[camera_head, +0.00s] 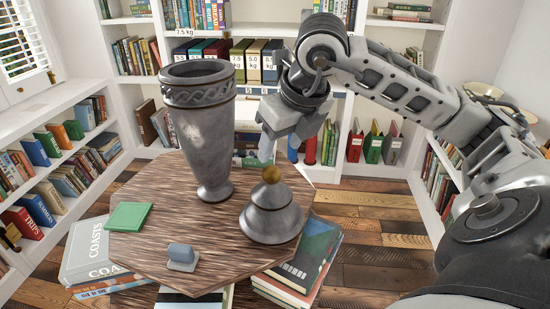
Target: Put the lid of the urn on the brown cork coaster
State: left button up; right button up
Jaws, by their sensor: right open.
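The grey urn (202,140) stands upright and open-topped on the wooden table, with a patterned band below its rim. Its lid (272,218), a grey dome with a gold knob (271,174), sits on the table to the right of the urn, knob up. My right gripper (279,151) is open and empty just above the knob, fingers pointing down. I see no brown cork coaster; a flat green square (130,217) lies on the table at the left. My left gripper is not in view.
A small blue-grey object (182,257) lies near the front of the angular-edged table (225,258). Books, including a white one (97,250), sit beside and below the table edge. Bookshelves stand behind and at the sides. The tabletop between the green square and the lid's front is mostly clear.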

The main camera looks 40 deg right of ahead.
jog(key=shift+v, duration=1.65)
